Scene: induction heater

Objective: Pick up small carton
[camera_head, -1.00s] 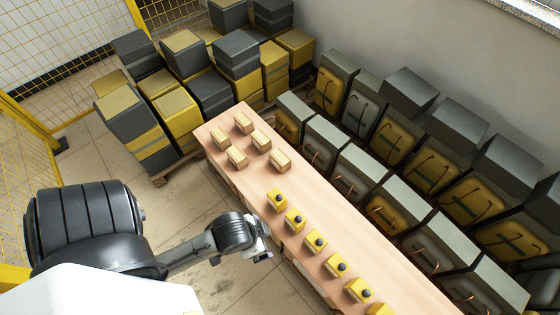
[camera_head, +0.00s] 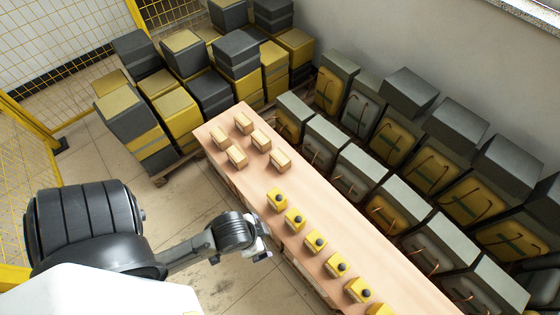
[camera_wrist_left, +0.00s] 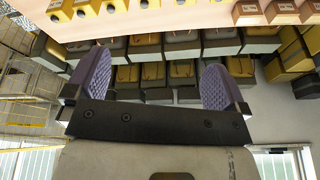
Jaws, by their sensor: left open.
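Several small tan cartons stand on the far end of the long wooden table: one at the back (camera_head: 243,123), one at the left (camera_head: 221,138), one at the front left (camera_head: 236,156), one in the middle (camera_head: 261,140) and one at the right (camera_head: 280,160). My left gripper (camera_head: 262,251) is beside the table's left edge, nearer to me than the cartons, and holds nothing. In the left wrist view its two purple-padded fingers (camera_wrist_left: 150,82) are wide apart with nothing between them. A few cartons (camera_wrist_left: 282,10) show at the top right there. My right gripper is not in view.
A row of yellow boxes with black knobs (camera_head: 315,241) runs along the near part of the table (camera_head: 340,215). Stacked black and yellow crates (camera_head: 180,117) stand beyond it. Large grey-topped cases (camera_head: 405,200) line the wall on the right. The floor left of the table is clear.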

